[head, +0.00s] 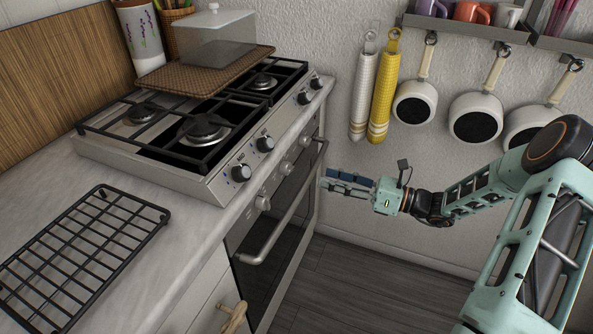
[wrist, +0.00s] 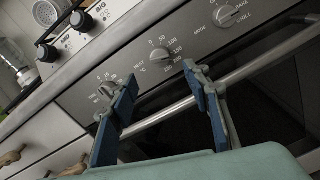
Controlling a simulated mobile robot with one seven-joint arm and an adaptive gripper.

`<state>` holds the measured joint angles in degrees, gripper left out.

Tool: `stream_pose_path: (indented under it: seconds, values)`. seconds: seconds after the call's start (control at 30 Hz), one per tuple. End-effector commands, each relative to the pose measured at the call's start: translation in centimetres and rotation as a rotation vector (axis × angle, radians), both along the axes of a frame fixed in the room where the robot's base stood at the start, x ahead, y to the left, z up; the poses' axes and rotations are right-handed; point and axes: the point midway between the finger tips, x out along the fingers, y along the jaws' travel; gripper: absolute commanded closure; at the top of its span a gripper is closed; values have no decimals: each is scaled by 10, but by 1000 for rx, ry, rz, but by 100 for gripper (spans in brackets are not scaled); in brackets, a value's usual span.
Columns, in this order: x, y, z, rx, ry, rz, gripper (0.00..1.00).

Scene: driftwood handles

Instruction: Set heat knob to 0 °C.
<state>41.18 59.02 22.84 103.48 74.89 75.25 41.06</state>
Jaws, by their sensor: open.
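The heat knob (wrist: 160,55) is a round silver dial on the oven's front panel, in the middle of three knobs, with a printed scale around it starting at 0 near its top. Its exact setting is too small to read. In the head view it is the middle knob (head: 286,168) below the cooktop. My gripper (wrist: 162,72) is open and empty, with its blue fingers apart and pointing toward the panel; the heat knob appears between the tips. In the head view my gripper (head: 325,182) is to the right of the oven front, apart from the knob.
The mode knob (wrist: 227,15) is to the right, and another dial (wrist: 107,90) to the left. The oven handle (head: 285,220) runs below the knobs. Black-based burner knobs (head: 241,173) sit above. Pans (head: 476,116) hang on the wall. The floor before the oven is clear.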

Motion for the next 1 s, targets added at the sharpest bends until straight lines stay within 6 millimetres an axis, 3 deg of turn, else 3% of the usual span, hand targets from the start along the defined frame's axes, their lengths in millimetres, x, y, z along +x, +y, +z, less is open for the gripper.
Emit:
stream_pose_path:
  seconds: [0.5, 0.7, 1.0]
  values:
    - [29, 83, -1, -3, 1, 5, 56]
    - [34, 95, 0, -3, 1, 3, 56]
    - [34, 96, 0, -4, 1, 3, 59]
